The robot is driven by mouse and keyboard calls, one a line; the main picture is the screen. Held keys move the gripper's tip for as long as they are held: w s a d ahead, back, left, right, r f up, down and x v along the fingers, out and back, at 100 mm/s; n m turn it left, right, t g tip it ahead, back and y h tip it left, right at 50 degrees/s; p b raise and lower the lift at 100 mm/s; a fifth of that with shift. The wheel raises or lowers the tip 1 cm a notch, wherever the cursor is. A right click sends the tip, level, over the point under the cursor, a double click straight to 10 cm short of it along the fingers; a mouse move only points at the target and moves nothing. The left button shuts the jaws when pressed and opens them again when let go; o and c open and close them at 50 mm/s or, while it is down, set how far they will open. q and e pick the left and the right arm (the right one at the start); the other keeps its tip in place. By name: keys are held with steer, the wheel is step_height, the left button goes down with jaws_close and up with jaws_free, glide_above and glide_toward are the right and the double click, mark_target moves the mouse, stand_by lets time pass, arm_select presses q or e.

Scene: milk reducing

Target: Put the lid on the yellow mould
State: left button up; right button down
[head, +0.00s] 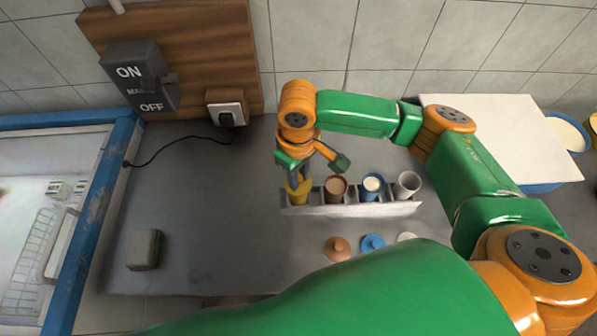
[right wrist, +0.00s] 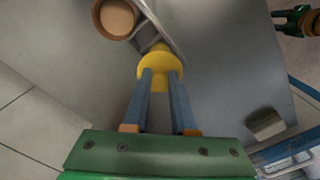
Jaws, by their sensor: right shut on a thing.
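My right gripper (head: 303,178) is shut on the yellow lid (right wrist: 160,66), which shows between its fingertips in the right wrist view. In the head view it is over the left end of the rack, at the yellow mould (head: 298,198). The lid looks tilted there and overlaps the mould's top; I cannot tell whether it rests on the rim. In the right wrist view the lid hides most of the mould.
The white rack (head: 350,210) also holds a brown cup (head: 336,188), a blue cup (head: 373,186) and a white cup (head: 407,184). An orange lid (head: 337,248), a blue lid (head: 372,244) and a white lid (head: 406,238) lie in front. The counter's left part is mostly clear.

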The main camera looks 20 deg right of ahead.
steer(key=c, duration=0.6)
jaws_free()
steer(key=shift+c, duration=0.2)
steer(key=shift+o, duration=0.2)
steer(key=o, duration=0.4)
steer(key=shift+o, duration=0.2)
step_height(320, 180, up, 3)
steer(key=p, duration=0.3)
steer(key=shift+r, duration=2)
jaws_close()
